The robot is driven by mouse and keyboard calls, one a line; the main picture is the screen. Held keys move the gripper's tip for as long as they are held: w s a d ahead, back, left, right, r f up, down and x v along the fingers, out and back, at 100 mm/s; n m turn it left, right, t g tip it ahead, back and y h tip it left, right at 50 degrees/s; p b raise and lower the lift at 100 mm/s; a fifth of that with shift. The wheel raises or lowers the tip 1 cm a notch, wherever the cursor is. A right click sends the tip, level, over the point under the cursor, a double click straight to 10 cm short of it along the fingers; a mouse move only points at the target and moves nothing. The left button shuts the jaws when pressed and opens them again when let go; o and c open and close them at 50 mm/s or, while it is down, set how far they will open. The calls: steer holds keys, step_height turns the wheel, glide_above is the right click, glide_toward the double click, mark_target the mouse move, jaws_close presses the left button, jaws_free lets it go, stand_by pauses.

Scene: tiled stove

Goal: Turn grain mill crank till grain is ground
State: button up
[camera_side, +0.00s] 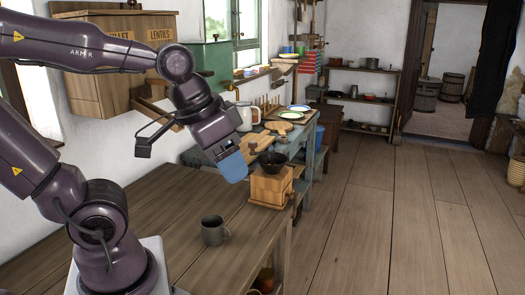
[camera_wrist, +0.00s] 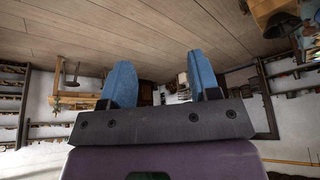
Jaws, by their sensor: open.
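The grain mill (camera_side: 270,187) is a wooden box with a dark bowl-shaped hopper (camera_side: 272,161) on top. It stands upright near the right edge of the wooden table. A small brown knob, perhaps the crank handle, shows just left of the hopper, but the crank itself is hard to make out. My gripper (camera_side: 234,167) has blue fingers and is just left of the mill, above the table. In the wrist view my gripper (camera_wrist: 162,80) has its fingers apart with nothing between them. What looks like the mill's dark hopper (camera_wrist: 281,24) shows upside down at the upper right. No grain is visible.
A grey mug (camera_side: 214,230) stands on the table (camera_side: 165,215) in front of the mill. Behind are a blue-green counter with plates and boards, and a white pitcher (camera_side: 247,116). Wooden bins marked for lentils (camera_side: 150,60) hang on the wall. The floor at right is clear.

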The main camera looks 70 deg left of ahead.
steer(key=w+a+n+g, duration=0.2)
steer(key=w+a+n, duration=0.1)
steer(key=w+a, duration=0.45)
steer(key=n+g, duration=0.3)
steer(key=n, duration=0.1)
glide_toward(252, 143)
steer(key=shift+f, duration=0.1)
step_height(252, 143, up, 4)
steer(key=a, duration=0.1)
steer(key=f, duration=1.3)
steer(key=shift+d, duration=0.25)
steer(key=shift+m, duration=0.3)
jaws_close()
